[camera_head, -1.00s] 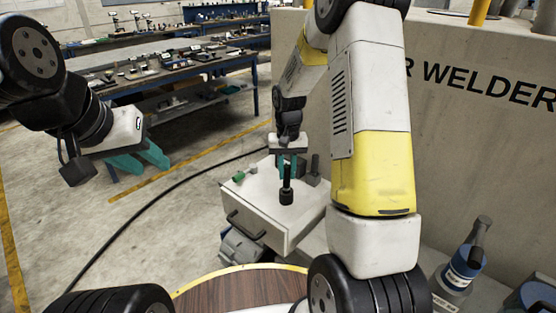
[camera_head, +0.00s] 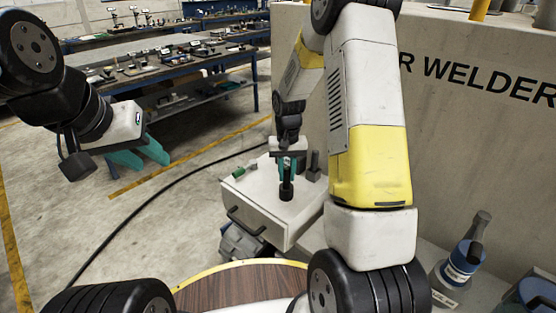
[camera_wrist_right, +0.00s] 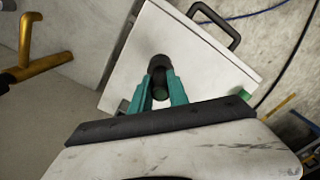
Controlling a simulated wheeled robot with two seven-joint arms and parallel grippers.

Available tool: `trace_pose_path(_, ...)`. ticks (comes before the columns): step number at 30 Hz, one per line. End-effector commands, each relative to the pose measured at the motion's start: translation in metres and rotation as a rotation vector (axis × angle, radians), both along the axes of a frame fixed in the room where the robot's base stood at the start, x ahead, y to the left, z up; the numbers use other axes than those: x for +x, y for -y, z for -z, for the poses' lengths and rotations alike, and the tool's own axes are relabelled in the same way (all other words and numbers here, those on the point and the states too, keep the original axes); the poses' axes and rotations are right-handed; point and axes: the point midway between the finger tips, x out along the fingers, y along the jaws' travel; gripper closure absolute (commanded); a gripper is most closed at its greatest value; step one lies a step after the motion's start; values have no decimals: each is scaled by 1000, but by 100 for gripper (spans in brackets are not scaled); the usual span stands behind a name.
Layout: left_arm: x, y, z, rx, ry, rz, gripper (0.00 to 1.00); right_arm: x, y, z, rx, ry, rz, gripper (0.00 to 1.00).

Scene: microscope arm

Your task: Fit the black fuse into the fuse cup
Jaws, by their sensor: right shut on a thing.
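The black fuse (camera_head: 287,176) is a small dark cylinder. My right gripper (camera_head: 287,171) is shut on it, teal fingers pointing down. In the right wrist view the fuse (camera_wrist_right: 159,84) sits between both fingers and shows a green end. The black fuse cup (camera_head: 286,193) stands on the white box top directly below the fuse. In the right wrist view a round dark part of the cup (camera_wrist_right: 160,62) lies just beyond the fingertips. The fuse lines up with the cup and seems to meet it; how deep it sits is hidden. My left gripper (camera_head: 141,155) is open and empty, far left.
The white box (camera_head: 262,205) has a black handle on its front. A green piece (camera_head: 243,171) and a dark grey block (camera_head: 313,167) stand on its top. The large welder cabinet (camera_head: 470,90) rises to the right. A bottle (camera_head: 460,265) stands at lower right.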

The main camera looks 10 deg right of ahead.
Motion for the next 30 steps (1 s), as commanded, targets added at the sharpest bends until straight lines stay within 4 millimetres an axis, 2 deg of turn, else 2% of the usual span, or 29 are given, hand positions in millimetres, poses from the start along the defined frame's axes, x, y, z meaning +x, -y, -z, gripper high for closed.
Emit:
trace_pose_path(26, 0, 0, 0, 0, 0, 0, 64, 0, 0, 22, 0, 0, 0, 100)
trace_pose_path(27, 0, 0, 0, 0, 0, 0, 64, 0, 0, 22, 0, 0, 0, 78)
trace_pose_path(30, 0, 0, 0, 0, 0, 0, 64, 0, 0, 22, 0, 0, 0, 58)
